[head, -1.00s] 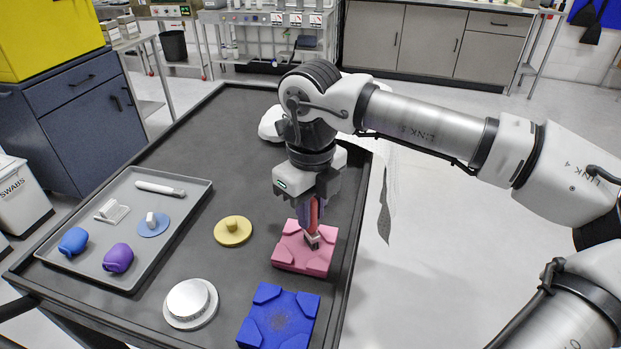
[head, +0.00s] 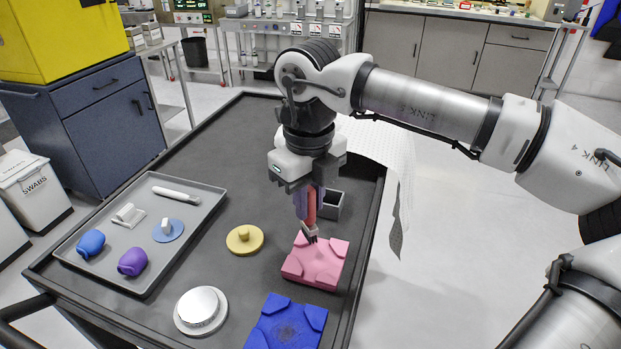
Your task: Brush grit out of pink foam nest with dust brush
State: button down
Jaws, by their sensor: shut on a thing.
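The pink foam nest (head: 325,273) lies on the dark cart top, near its right edge. My gripper (head: 309,203) points down above the nest's back left part. It is shut on the dust brush (head: 311,213), which has a reddish handle and hangs upright. The brush's dark bristle end is at the nest's back left corner area; I cannot tell whether it touches the foam. No grit can be made out on the pink foam from here.
A grey tray (head: 150,272) at left holds blue and purple objects, a blue disc and a white-handled tool. A yellow knobbed disc (head: 245,239) and a round silver-white piece (head: 200,309) lie between tray and nests. A small grey open box (head: 331,205) stands behind the gripper.

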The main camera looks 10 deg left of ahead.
aim_at(310, 190)
jog(key=shift+r+p, duration=0.9)
jog(key=shift+r, duration=0.85)
jog(key=shift+s, duration=0.1)
